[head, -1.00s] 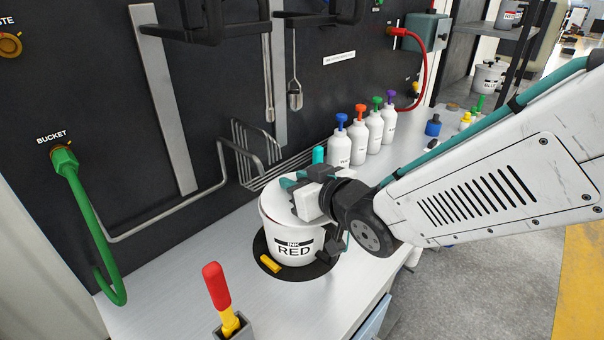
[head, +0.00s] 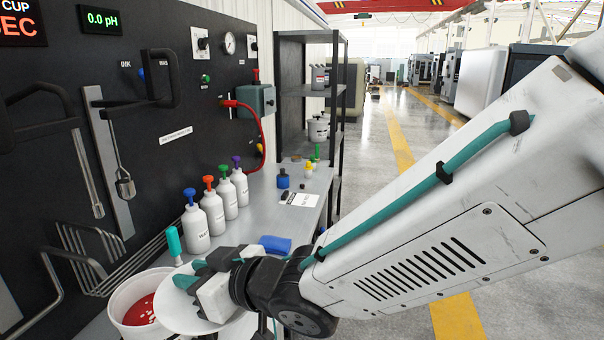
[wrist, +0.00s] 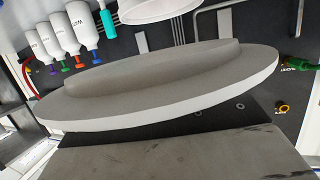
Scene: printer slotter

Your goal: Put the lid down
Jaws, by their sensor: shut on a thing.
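The white round lid (head: 180,312) is held by my gripper (head: 200,285) above the bench, beside and partly over the right rim of the open bucket. The bucket (head: 122,300) is white and shows red ink inside. In the wrist view the lid (wrist: 160,85) fills the middle as a wide, tilted disc. My gripper is shut on the lid; its fingertips are mostly hidden. The bucket's rim also shows at the top of the wrist view (wrist: 160,10).
Several white bottles (head: 196,230) with coloured caps stand along the back. A teal-handled tool (head: 174,243) stands behind the bucket. A blue object (head: 274,244) lies right of my gripper. A white label card (head: 300,199) lies on the bench (head: 262,205), with some clear surface around it.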

